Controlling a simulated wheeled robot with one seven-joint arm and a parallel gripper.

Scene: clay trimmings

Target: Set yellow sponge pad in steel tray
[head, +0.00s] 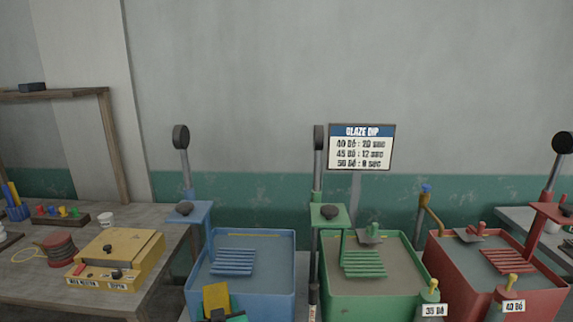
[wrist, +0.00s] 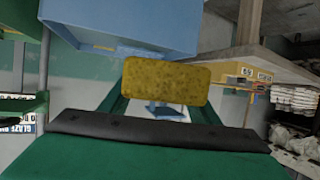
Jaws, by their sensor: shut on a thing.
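The yellow sponge pad (head: 217,297) is at the bottom of the head view, in front of the blue tank. It also shows in the wrist view (wrist: 167,83), upright and broad face toward the camera. My gripper (head: 222,314), green with black edges, is shut on the pad at its lower edge; the lower part of the gripper is cut off by the frame. I cannot make out a steel tray in either view.
A blue tank (head: 286,285), a green tank (head: 372,308) and a red tank (head: 535,300) stand in a row, with posts and slatted racks.

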